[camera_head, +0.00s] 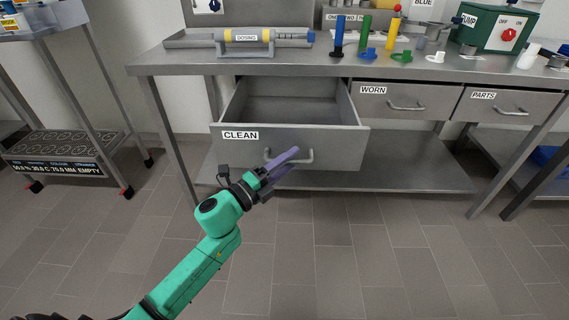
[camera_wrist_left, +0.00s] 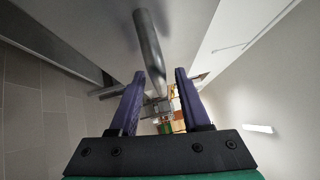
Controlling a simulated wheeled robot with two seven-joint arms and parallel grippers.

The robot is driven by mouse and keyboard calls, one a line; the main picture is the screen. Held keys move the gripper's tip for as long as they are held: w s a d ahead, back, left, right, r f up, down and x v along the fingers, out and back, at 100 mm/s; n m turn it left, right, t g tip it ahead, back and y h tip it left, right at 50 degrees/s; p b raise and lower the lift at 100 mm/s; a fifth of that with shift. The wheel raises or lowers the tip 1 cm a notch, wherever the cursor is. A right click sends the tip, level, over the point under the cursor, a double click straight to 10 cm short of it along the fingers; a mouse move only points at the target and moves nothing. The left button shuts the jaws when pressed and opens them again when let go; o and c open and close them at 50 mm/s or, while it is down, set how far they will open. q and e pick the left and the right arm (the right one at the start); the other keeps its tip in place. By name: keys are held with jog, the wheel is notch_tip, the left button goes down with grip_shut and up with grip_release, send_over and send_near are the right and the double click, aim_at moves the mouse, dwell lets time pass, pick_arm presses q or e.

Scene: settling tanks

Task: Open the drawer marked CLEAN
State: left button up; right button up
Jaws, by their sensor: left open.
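The drawer marked CLEAN (camera_head: 330,150) is pulled out from under the steel bench, and its empty-looking inside shows from above. Its label is at the left of the front, and its bar handle (camera_head: 308,157) is on the front's lower middle. My left gripper (camera_head: 289,162) is in front of the drawer, close to the handle, with its purple fingers apart. In the left wrist view the handle (camera_wrist_left: 150,52) runs between and beyond the open fingers (camera_wrist_left: 157,88); I cannot tell whether they touch it. My right gripper is not in view.
Closed drawers marked WORN (camera_head: 400,104) and PARTS (camera_head: 507,107) are to the right. The bench top (camera_head: 300,66) holds a dosing device (camera_head: 246,37), coloured cylinders and a green pump box (camera_head: 497,30). A wheeled rack (camera_head: 62,145) stands at left. The tiled floor in front is clear.

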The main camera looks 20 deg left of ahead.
pick_arm(q)
jog(key=v, duration=1.4)
jog(key=shift+s+a, duration=0.2)
jog(key=shift+s, duration=0.05)
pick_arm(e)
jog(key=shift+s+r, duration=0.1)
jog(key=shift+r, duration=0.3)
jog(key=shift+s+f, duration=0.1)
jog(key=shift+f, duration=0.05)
